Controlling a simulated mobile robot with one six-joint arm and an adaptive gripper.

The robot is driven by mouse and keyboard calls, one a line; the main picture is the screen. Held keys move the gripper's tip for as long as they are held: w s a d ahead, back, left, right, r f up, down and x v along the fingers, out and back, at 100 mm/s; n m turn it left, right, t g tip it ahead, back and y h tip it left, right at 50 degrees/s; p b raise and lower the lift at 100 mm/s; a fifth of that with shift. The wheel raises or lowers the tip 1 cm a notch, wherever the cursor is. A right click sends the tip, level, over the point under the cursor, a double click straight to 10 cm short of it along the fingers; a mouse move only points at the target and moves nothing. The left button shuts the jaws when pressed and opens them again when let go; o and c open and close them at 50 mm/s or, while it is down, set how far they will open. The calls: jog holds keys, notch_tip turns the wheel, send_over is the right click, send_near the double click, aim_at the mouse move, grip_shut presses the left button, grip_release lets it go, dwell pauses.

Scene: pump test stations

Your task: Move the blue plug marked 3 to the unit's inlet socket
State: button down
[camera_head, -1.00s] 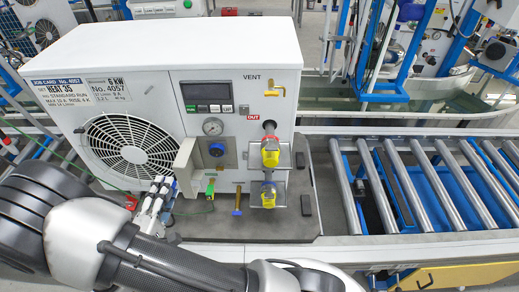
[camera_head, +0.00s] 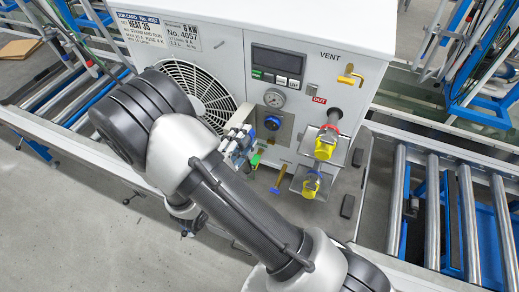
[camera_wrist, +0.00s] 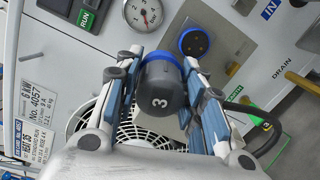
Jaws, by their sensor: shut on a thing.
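The plug marked 3 (camera_wrist: 158,90) has a dark body with a blue ring at its front end. My gripper (camera_wrist: 163,62) is shut on it, one finger on each side. A black cable (camera_wrist: 262,112) is visible to the right of the plug. The unit's socket (camera_wrist: 194,41), a dark face with small contacts in a blue ring, is just beyond the plug, up and right in the wrist view; they look apart. In the head view the socket (camera_head: 272,122) is right of my gripper (camera_head: 240,138), and the plug is hard to make out.
The white unit (camera_head: 225,45) has a gauge (camera_head: 274,98) above the socket and a fan grille (camera_head: 200,90) to its left. Yellow couplings (camera_head: 325,145) project to the right. Roller conveyors (camera_head: 433,210) lie at both sides.

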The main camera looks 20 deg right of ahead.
aim_at(272, 125)
jog(key=d+f+n+b, duration=0.1)
jog(key=d+f+n, duration=0.1)
jog(key=n, duration=0.5)
jog(key=s+d+f+n+t+y+b, duration=0.1)
jog(key=d+f+n, duration=0.1)
jog(key=n, duration=0.6)
jog(key=shift+s+d+f+n+b, duration=0.3)
jog(key=shift+f+b, duration=0.1)
jog(key=shift+f, duration=0.15)
jog(key=shift+w, duration=0.1)
jog(key=shift+x, duration=2.85)
jog(key=shift+w+d, duration=0.4)
jog(key=c, duration=1)
grip_release()
jog(key=shift+o, duration=0.2)
